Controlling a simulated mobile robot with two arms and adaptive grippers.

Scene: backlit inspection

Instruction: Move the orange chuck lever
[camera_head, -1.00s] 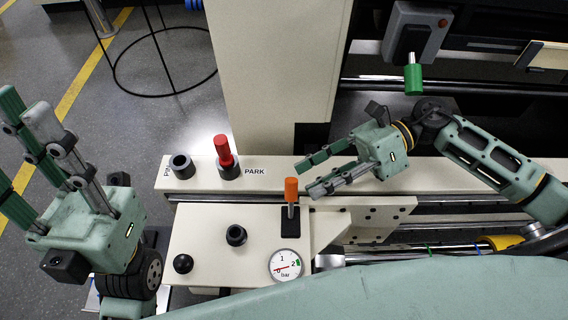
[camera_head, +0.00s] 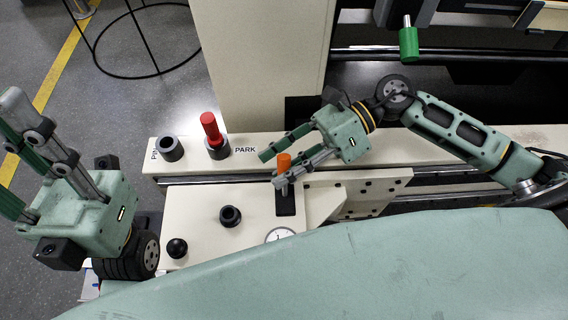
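The orange chuck lever (camera_head: 284,163) stands on a black slotted plate (camera_head: 286,203) on the cream panel. My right gripper (camera_head: 272,169) is open, with its fingers pointing left. In the picture the lever's orange handle shows between the two fingers, and the lower finger crosses in front of its lower part. I cannot tell whether either finger touches it. My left gripper (camera_head: 12,152) is open and empty at the left edge, away from the panel, its fingers pointing up and left.
A red lever (camera_head: 210,127) stands in a socket by the PARK label. An empty socket (camera_head: 171,149), another socket (camera_head: 230,215) and a black knob (camera_head: 177,248) are nearby. A gauge (camera_head: 280,235) is partly hidden by my body. A green-handled lever (camera_head: 408,43) hangs at the upper right.

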